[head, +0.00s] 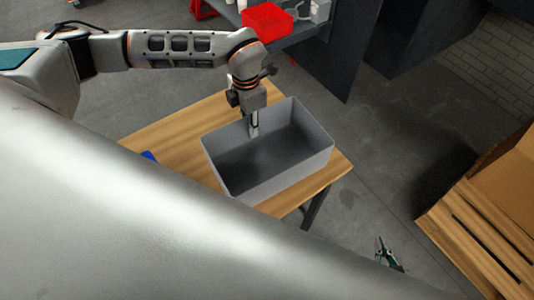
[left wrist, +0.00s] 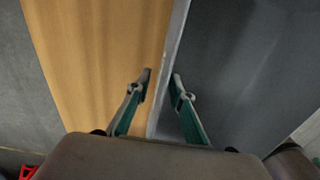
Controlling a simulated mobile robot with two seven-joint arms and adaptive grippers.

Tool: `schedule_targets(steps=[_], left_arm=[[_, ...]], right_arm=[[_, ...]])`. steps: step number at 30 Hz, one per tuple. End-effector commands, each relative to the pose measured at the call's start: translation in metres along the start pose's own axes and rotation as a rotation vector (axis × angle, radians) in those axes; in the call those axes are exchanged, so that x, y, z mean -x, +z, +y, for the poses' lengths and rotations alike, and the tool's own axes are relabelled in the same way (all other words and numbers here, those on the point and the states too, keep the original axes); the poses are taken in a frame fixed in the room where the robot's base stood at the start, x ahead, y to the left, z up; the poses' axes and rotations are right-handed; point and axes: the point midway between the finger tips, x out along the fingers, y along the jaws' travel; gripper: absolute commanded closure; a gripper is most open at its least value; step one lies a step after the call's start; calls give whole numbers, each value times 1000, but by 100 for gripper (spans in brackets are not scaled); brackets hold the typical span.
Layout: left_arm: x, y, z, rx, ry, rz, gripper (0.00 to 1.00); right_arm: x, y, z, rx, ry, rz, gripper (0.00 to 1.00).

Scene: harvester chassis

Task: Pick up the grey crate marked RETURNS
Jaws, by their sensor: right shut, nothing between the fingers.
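The grey crate (head: 292,172) is an open, empty box standing on a wooden table. No RETURNS marking shows on the faces in view. My left gripper (head: 254,134) points down at the crate's far rim. In the left wrist view the crate's wall (left wrist: 172,45) runs between the two fingers of my left gripper (left wrist: 162,78). One finger is over the table side and the other on the crate's inner side, with a gap at the outer finger, so it is open astride the wall. My right gripper (head: 383,248) is shut and empty, low at the right, away from the crate.
The wooden table (head: 165,125) has bare top left of the crate and a small blue object (head: 149,156) on it. A red bin (head: 267,20) sits on a grey bench behind. A wooden slatted structure (head: 480,235) stands at right. Floor between is clear.

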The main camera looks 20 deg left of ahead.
Motion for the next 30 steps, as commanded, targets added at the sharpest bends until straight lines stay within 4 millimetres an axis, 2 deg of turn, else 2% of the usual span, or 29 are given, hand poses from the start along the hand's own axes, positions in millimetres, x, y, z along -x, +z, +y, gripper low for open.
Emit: schedule_targets(steps=[4,12,13,15,30], left_arm=[[-15,0,0,0,0,0,78],[-18,0,0,0,0,-1,78],[-18,0,0,0,0,-1,83],[-18,0,0,0,0,-1,100],[-13,1,0,0,0,-3,100]], right_arm=[[0,-1,0,0,0,1,100],[0,-1,0,-1,0,1,100],[0,-1,0,-1,0,1,100],[0,-1,0,-1,0,1,100],[0,-1,0,0,0,1,100]])
